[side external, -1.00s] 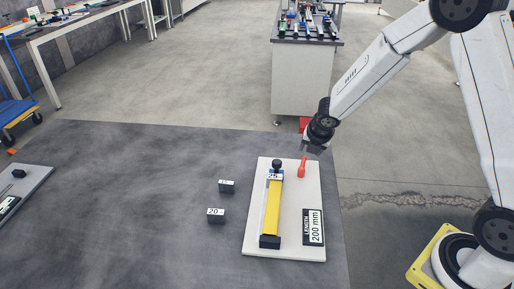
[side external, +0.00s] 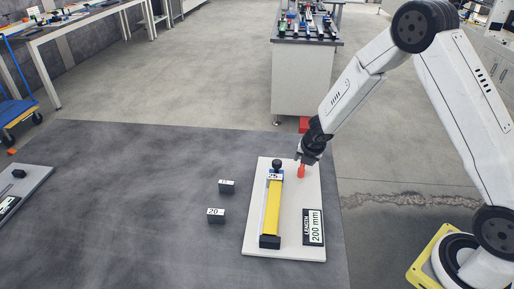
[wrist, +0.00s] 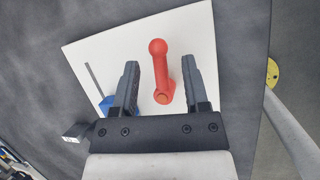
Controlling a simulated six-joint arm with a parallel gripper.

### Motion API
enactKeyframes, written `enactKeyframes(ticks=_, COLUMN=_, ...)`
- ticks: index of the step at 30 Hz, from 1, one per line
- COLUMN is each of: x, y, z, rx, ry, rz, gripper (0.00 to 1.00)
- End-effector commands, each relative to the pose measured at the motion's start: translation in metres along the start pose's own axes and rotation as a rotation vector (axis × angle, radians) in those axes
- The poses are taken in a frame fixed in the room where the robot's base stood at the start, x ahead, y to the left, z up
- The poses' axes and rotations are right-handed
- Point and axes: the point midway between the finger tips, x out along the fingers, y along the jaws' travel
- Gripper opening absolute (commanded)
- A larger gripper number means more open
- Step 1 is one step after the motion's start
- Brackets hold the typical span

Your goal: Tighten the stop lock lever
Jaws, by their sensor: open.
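The red stop lock lever (side external: 301,171) stands on the white base plate (side external: 288,243) near its far right corner. In the wrist view the lever (wrist: 159,68) has a round knob end and lies between the two jaws, nearer the right one. My gripper (side external: 305,163) is open at the lever, with a gap to the left jaw; in the wrist view my gripper (wrist: 160,80) shows both fingers apart. I cannot tell whether the right finger touches the lever. A yellow strip (side external: 272,208) lies along the plate, with a block marked 25 (side external: 275,177) at its far end.
A label reading "LENGTH 200 mm" (side external: 314,227) is at the plate's right side. Two black blocks, one marked 20 (side external: 215,216) and another (side external: 227,186), stand left of the plate. Another plate (side external: 28,186) is at the far left.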

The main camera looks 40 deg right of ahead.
Motion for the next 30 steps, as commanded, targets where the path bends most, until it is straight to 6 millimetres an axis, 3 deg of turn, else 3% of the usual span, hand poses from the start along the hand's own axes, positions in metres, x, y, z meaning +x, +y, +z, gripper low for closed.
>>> enactKeyframes(ticks=13, x=0.0063, y=-0.0001, z=-0.0002, rx=0.001, ry=0.001, rz=0.000, gripper=0.58)
enactKeyframes(ticks=14, x=0.0063, y=-0.0001, z=-0.0002, rx=0.000, ry=0.001, rz=0.000, gripper=0.55)
enactKeyframes(ticks=19, x=0.0062, y=-0.0001, z=-0.0003, rx=0.000, ry=0.001, rz=0.000, gripper=0.01)
enactKeyframes(ticks=30, x=0.0060, y=-0.0005, z=-0.0004, rx=0.012, ry=-0.002, rz=-0.006, gripper=0.00)
